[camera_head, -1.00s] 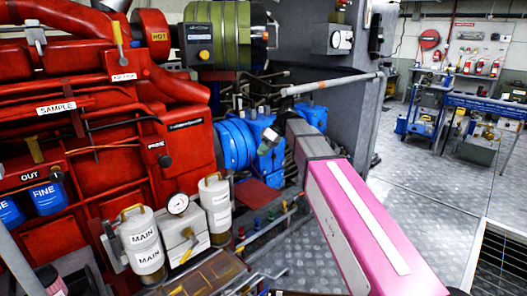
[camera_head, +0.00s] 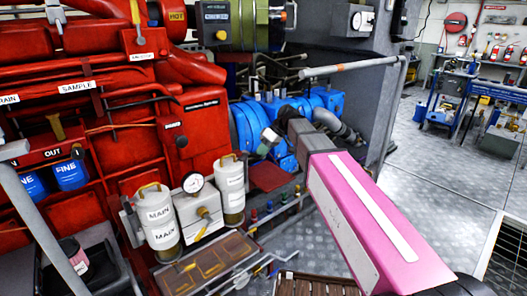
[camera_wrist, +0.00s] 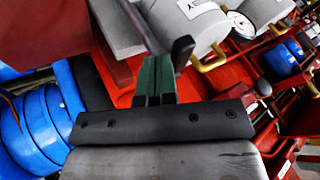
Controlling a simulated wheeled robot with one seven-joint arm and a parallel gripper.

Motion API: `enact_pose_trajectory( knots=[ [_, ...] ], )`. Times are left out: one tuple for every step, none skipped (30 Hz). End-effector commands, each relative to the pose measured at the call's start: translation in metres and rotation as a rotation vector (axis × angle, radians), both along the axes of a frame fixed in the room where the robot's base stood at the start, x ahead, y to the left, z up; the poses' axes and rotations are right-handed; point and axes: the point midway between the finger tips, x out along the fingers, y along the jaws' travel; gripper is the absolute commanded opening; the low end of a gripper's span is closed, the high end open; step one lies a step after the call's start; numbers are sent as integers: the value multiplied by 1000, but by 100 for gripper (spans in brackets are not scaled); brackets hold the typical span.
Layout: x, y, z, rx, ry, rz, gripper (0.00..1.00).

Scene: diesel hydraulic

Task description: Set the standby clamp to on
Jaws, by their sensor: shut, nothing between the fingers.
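I cannot pick out a clamp labelled standby in either view. My gripper (camera_head: 268,141) is at the end of my arm, in front of the blue pump housing and above the red block in the head view. In the wrist view its green fingers (camera_wrist: 155,78) are together, with nothing seen held between them. A dark lever-like piece (camera_wrist: 181,52) shows just beyond the fingers; I cannot tell what it belongs to or whether it touches them. White canisters marked MAIN (camera_head: 158,213) and a round gauge (camera_head: 193,183) stand left of my gripper; canisters also show in the wrist view (camera_wrist: 180,25).
The red engine (camera_head: 120,130) with pipes fills the left. The blue pump housing (camera_head: 244,128) is close behind my gripper. A grey pipe rail (camera_head: 350,66) runs behind my arm. Brown trays (camera_head: 205,262) lie below the canisters. Open plate floor (camera_head: 405,185) is at right.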

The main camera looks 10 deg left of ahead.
Motion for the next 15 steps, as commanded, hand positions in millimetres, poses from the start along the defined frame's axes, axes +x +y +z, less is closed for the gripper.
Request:
enact_pose_trajectory(
  knots=[
    [0,0,0,0,0,0,0],
    [0,0,0,0,0,0,0],
    [-1,0,0,-1,0,-4,0],
    [-2,0,0,0,0,-11,0],
    [-4,-1,0,0,-1,-24,0],
    [-7,-1,0,-1,-1,-49,0],
    [-9,-1,0,-1,-1,-69,0],
    [-11,-1,0,-1,0,-90,0],
    [-13,-1,0,0,-1,-116,0],
    [-15,0,0,0,0,-132,0],
    [-18,0,0,1,-1,-141,0],
    [-20,2,0,0,0,-141,0],
    [-21,2,0,0,0,-141,0],
    [-21,3,0,0,0,-141,0],
    [-21,3,0,0,1,-140,0]
  ],
)
